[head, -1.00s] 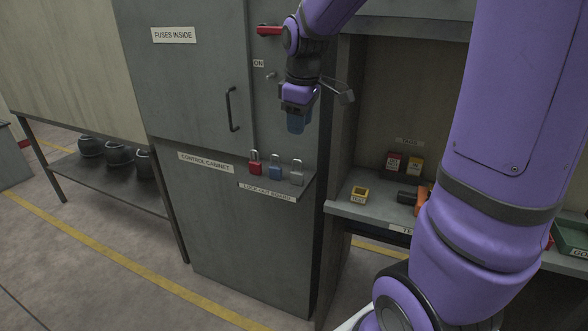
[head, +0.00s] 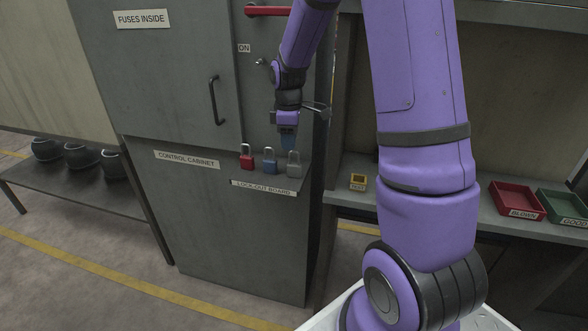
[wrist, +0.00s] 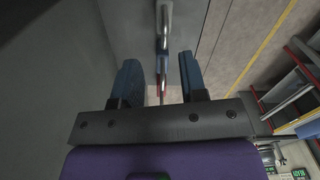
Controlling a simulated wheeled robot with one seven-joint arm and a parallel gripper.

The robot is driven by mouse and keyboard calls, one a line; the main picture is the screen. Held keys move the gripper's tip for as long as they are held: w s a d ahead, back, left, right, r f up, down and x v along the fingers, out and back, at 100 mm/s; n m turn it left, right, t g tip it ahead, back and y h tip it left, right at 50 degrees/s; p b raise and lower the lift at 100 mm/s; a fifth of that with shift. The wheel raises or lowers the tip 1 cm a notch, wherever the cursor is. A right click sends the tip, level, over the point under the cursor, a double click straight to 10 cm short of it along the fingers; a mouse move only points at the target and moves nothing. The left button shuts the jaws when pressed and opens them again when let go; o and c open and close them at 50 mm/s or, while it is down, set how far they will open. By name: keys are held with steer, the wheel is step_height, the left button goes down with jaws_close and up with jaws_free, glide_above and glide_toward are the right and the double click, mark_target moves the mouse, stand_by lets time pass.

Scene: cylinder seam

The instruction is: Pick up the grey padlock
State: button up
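The grey padlock (head: 293,170) stands upright with its shackle up, at the right end of the lock-out board ledge (head: 262,188) in the head view. The blue padlock and the red padlock stand to its left. My gripper (head: 288,144) is just above the grey padlock's shackle, pointing down. In the wrist view my gripper (wrist: 161,82) has its two blue fingers wide apart. Shiny metal bars (wrist: 163,30) show ahead of the gap between them; I cannot tell which padlock they belong to. No padlock is held.
The blue padlock (head: 270,165) and red padlock (head: 246,162) are close by. The cabinet front (head: 180,100) rises behind, with a red lever (head: 268,10). A yellow tester (head: 358,181), a red tray (head: 517,200) and a green tray (head: 562,207) are on the right bench.

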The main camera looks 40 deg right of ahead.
mark_target(290, 163)
steer(key=shift+s+a+f, duration=0.1)
steer(key=shift+s+f, duration=0.05)
steer(key=shift+f, duration=1.25)
steer(key=shift+s+a+f, duration=0.1)
steer(key=shift+s+f, duration=0.05)
steer(key=shift+f, duration=1.2)
jaws_close()
